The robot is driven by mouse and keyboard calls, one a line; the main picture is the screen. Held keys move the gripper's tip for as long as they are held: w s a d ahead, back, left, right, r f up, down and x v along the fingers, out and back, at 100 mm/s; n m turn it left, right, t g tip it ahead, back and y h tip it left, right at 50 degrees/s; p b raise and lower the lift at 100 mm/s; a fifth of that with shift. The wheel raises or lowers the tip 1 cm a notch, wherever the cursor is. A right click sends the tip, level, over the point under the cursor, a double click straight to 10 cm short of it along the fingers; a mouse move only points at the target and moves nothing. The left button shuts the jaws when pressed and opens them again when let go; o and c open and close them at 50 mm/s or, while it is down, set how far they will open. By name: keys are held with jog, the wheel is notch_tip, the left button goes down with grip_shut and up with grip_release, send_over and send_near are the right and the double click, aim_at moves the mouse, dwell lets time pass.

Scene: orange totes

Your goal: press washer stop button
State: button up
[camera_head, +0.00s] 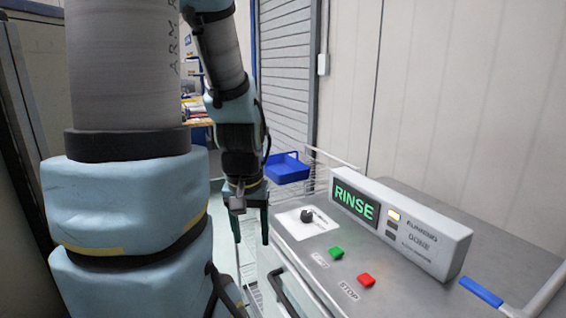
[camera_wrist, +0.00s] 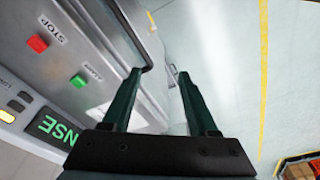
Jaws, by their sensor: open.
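The red stop button (camera_head: 366,280) sits on the washer's metal top (camera_head: 410,285), with the word STOP beside it. It also shows in the wrist view (camera_wrist: 37,43) at the upper left. A green start button (camera_head: 336,252) is to its left, and shows in the wrist view (camera_wrist: 78,80). The display (camera_head: 355,203) reads RINSE, and the top indicator light (camera_head: 393,215) beside RUNNING is lit. My gripper (camera_head: 251,240) is open and empty, left of the panel and apart from both buttons. In the wrist view my gripper's fingers (camera_wrist: 158,72) point past the washer's front edge.
A dark knob (camera_head: 307,215) stands on a white plate behind the green button. A dark handle (camera_head: 290,292) runs along the washer's front. A blue tray (camera_head: 287,167) is behind, near a wire rack. The floor (camera_wrist: 230,50) beside the washer looks clear in the wrist view.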

grip_shut()
dwell(1.2)
